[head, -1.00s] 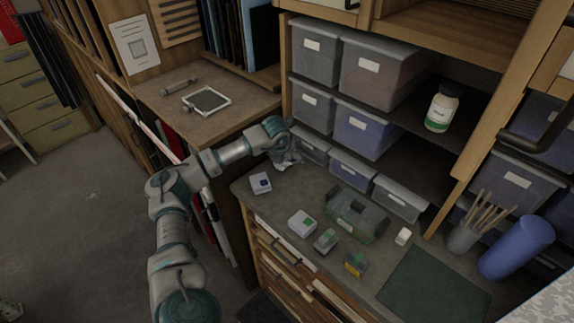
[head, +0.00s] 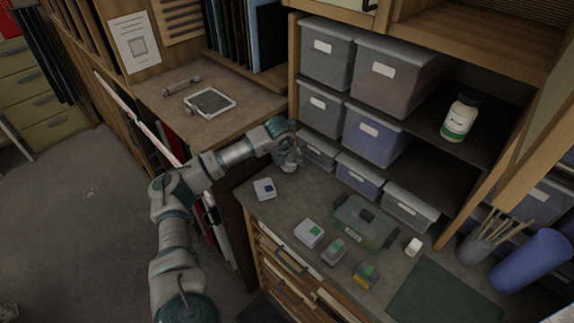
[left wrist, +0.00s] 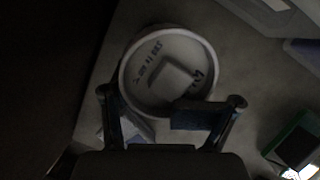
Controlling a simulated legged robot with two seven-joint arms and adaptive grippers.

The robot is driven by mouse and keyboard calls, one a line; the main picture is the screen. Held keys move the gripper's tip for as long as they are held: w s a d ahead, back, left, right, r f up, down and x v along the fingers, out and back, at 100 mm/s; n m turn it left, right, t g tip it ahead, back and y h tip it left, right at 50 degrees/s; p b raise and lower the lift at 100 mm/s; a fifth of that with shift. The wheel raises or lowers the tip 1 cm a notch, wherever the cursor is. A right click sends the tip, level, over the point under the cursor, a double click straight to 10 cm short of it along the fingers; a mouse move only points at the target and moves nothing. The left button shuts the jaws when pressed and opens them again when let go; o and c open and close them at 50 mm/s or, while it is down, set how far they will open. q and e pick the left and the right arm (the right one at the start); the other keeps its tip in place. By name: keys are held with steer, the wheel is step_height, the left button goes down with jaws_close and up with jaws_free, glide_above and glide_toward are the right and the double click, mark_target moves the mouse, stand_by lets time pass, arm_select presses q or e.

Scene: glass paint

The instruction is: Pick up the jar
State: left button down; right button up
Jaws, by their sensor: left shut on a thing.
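A round jar with a pale lid and a white rim (left wrist: 168,68) fills the middle of the left wrist view, with dark writing on its top. My left gripper (left wrist: 172,108) has its two fingers on either side of its near part and is shut on it. In the head view my left gripper (head: 287,157) is at the back left of the counter, and it largely hides the jar there. I cannot tell whether the jar is touching the counter. My right gripper is not in view.
A white bottle with a green label (head: 460,118) stands on the shelf. Grey bins (head: 318,150) line the counter's back close to my left gripper. A small white box (head: 264,188), a green case (head: 365,222) and several small boxes lie on the counter. A green mat (head: 446,292) is at right.

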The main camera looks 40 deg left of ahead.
arm_select(q)
steer(key=shift+w+a+r, duration=0.2)
steer(key=shift+w+r, duration=0.05)
steer(key=shift+r, duration=0.5)
steer(key=shift+s+d+f, duration=0.1)
steer(key=shift+s+d, duration=0.2)
steer(key=shift+s, duration=0.35)
steer(key=s+d, duration=0.3)
steer(key=s+d+r+b, duration=0.1)
steer(key=s+d, duration=0.2)
steer(key=s, duration=0.1)
steer(key=s+d+r+b, duration=0.1)
steer(key=s+d, duration=0.2)
steer(key=s, duration=0.1)
steer(key=shift+s, duration=0.45)
steer(key=shift+a, duration=0.25)
steer(key=c, duration=0.7)
jaws_free()
steer(key=shift+d, duration=0.25)
steer(key=o, duration=0.3)
steer(key=shift+d+r, duration=0.1)
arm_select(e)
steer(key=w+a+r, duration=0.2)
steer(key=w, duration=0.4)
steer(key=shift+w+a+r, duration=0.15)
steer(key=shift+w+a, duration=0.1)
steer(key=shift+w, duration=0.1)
